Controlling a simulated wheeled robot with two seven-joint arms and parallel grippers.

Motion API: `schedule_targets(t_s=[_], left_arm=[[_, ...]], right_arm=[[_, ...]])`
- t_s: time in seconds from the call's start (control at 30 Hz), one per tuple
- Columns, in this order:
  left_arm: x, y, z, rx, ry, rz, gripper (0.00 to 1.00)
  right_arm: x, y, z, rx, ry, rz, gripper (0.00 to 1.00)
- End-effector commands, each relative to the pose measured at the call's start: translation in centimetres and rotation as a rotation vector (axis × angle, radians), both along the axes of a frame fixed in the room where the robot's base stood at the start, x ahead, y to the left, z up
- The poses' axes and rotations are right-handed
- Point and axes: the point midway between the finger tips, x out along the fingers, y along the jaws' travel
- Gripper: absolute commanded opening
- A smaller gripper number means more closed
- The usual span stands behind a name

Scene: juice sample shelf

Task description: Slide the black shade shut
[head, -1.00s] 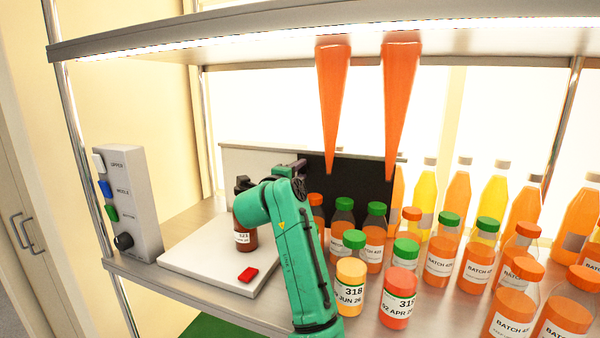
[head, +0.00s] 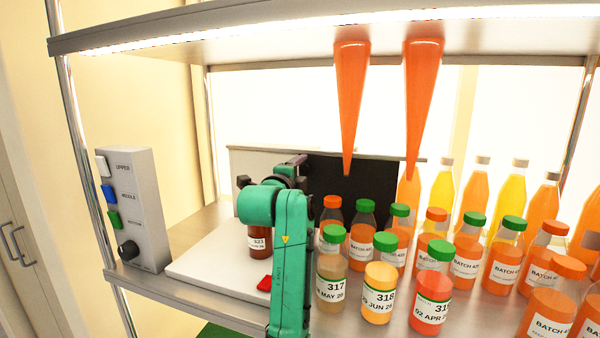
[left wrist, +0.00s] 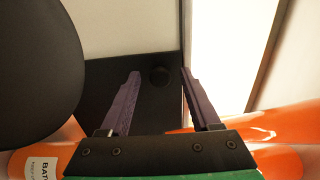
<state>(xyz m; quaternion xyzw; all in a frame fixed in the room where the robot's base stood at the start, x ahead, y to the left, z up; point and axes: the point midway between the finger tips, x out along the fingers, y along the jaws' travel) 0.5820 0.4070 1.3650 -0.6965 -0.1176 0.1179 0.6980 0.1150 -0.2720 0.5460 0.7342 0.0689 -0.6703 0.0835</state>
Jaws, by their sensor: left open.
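The black shade (head: 350,180) is a dark upright panel at the back of the shelf, beside a pale panel (head: 262,165) on its left. Bottles hide its lower part. In the left wrist view the shade (left wrist: 105,80) fills the middle, and a round dark knob (left wrist: 158,76) stands on it. My left gripper (head: 300,160) is by the shade's left part in the head view, partly hidden by its own wrist. In the left wrist view its two fingers (left wrist: 160,73) are apart, with the knob showing between them. Contact with the knob cannot be told. My right gripper is out of view.
Several juice bottles (head: 380,290) crowd the shelf right of my arm. A brown bottle (head: 259,235) stands on a white base with a red button (head: 265,283). Two orange cones (head: 352,100) hang from the upper shelf. A switch box (head: 132,210) stands at left.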

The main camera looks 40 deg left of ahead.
Motion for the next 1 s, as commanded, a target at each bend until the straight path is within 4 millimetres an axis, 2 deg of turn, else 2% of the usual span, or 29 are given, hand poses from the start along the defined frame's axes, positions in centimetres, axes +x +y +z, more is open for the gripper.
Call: schedule_targets(t_s=[0.27,0.37,0.6,0.8,1.0], left_arm=[[-0.7,-0.1,-0.2,0.001,-0.001,0.001,0.64],[-2.2,-0.6,-0.4,0.001,-0.003,0.003,0.64],[-8.2,-2.5,-0.5,0.003,-0.005,0.003,0.64],[-12.7,-4.0,-0.2,-0.001,-0.004,0.002,0.64],[-14.0,-4.4,-0.1,-0.003,-0.001,0.001,0.64]], right_arm=[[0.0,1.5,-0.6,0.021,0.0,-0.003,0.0],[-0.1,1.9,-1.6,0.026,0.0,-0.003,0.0],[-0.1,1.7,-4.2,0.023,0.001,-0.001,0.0],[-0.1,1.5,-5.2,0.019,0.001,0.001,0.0],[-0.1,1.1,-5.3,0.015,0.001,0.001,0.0]])
